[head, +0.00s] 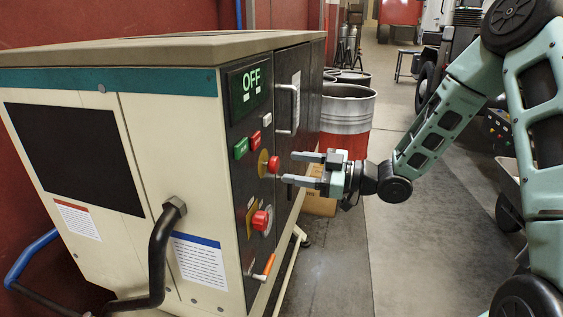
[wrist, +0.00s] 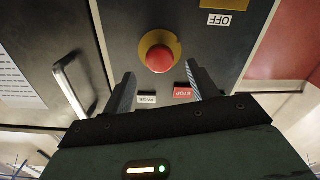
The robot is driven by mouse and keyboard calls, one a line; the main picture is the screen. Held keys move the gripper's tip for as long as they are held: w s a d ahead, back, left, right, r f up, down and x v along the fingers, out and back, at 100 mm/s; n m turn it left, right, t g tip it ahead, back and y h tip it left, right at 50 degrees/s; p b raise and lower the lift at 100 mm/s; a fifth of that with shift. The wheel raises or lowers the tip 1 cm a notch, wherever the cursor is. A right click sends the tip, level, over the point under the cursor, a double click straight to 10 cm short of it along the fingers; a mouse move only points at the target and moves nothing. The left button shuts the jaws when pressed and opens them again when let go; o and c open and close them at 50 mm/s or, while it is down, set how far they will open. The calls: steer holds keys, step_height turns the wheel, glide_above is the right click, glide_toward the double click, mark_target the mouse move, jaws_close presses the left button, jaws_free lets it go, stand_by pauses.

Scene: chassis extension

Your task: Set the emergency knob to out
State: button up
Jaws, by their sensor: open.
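The emergency knob (head: 274,164) is a red mushroom button on a round yellow plate, on the dark control panel of the cabinet. In the wrist view the same knob (wrist: 160,58) is near the top centre, unobstructed. My gripper (head: 289,168) points at the panel, just right of the knob in the head view. Its jaws are open and empty, and the fingers (wrist: 160,78) lie to either side of the knob's line in the wrist view. A small gap seems to separate the fingertips from the knob. I cannot tell whether it is pressed in or out.
A display (head: 251,84) reads OFF above green, red and white buttons. A red rotary switch (head: 260,220) on a yellow plate sits below the knob. A door handle (head: 287,108) protrudes nearby. A red-white barrel (head: 347,122) stands behind. Open floor lies to the right.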

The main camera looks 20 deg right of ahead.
mark_target(277, 165)
steer(key=shift+p+x, duration=0.3)
steer(key=shift+x, duration=1.85)
jaws_close()
steer(key=shift+v, duration=0.95)
jaws_free()
steer(key=b+v, duration=0.3)
steer(key=v, duration=1.4)
steer(key=shift+s+d, duration=0.15)
steer(key=shift+d, duration=0.05)
